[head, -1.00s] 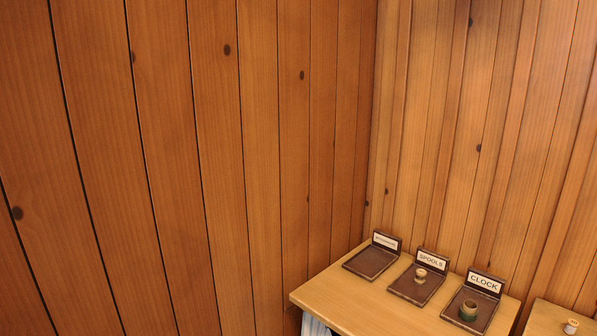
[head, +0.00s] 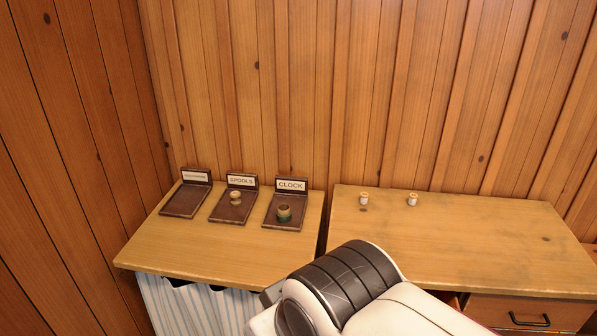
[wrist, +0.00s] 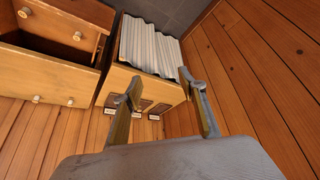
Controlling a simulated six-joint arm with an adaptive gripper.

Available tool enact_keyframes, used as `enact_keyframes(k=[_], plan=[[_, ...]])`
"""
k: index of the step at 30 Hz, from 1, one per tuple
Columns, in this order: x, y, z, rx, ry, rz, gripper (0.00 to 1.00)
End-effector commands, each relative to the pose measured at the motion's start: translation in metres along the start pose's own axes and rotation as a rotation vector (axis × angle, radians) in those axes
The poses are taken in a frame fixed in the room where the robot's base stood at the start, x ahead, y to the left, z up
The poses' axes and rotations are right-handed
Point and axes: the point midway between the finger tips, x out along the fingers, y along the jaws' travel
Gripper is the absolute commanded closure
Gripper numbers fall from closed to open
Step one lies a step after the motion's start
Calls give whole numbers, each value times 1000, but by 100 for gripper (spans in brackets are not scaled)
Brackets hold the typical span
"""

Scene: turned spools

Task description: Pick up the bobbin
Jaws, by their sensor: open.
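Two small pale spools stand upright on the right-hand wooden cabinet top in the head view, the left one (head: 364,198) and the right one (head: 412,199). Another spool (head: 236,198) stands on the tray labelled SPOOLS (head: 224,214). I cannot tell which of these is the bobbin. My gripper (wrist: 163,90) is open and empty in the wrist view, its fingers apart in front of the curtained table, which appears upside down. In the head view my arm shows at bottom centre, but its fingers do not.
The left table (head: 170,250) also bears a tray with an unreadable label (head: 186,202) and a tray labelled CLOCK (head: 272,222) holding a dark greenish round piece (head: 284,214). A gap separates table and cabinet (head: 460,250). An open drawer (wrist: 40,62) shows in the wrist view.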

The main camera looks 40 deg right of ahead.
Motion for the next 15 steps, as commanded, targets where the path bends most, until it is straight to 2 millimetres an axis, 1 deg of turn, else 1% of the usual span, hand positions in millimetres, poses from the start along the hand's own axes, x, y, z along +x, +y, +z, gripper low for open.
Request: enact_keyframes(k=[5,8,15], plan=[[0,7,-10,-23,-5,21,59],[1,15,-21,-53,-11,46,59],[5,44,-60,-160,-36,132,59]])
